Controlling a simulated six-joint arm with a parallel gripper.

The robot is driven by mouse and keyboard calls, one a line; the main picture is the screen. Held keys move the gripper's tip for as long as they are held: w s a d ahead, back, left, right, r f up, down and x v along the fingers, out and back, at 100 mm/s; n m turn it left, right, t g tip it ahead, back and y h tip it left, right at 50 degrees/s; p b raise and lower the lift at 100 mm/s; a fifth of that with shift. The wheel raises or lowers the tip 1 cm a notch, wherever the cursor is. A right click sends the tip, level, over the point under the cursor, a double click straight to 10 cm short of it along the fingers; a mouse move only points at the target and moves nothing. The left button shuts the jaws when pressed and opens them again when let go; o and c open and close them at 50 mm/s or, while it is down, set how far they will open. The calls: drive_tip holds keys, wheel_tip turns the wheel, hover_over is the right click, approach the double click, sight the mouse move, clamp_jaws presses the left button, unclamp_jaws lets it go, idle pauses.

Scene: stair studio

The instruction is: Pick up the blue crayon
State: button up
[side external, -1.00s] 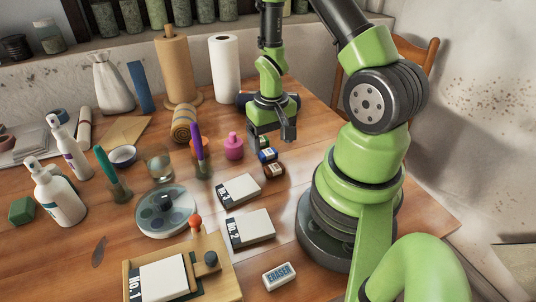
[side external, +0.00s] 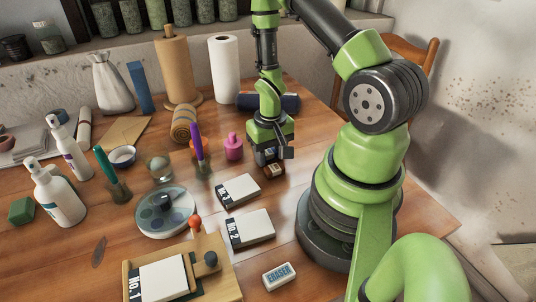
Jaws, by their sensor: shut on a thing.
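My gripper (side external: 269,157) points down at the wooden table, right of the pink bottle. It is shut where the small blue crayon lay in the earlier picture. The crayon itself is hidden behind the jaws, and I cannot tell whether it is clear of the table. A small dark-brown piece with a pale label (side external: 274,171) lies just in front of the jaws, very close to them. The small green piece behind is hidden by my gripper.
A pink bottle (side external: 233,148) and a purple marker in a cup (side external: 198,150) stand to the left. A white-topped box (side external: 238,189) lies in front, with another labelled box (side external: 251,228) nearer. A dark-blue roll (side external: 286,102) lies behind. An eraser (side external: 279,276) lies at the front.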

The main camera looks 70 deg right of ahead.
sight(270, 154)
wheel_tip(270, 154, up, 10)
idle(0.7)
drive_tip(key=shift+o, duration=0.2)
idle(0.4)
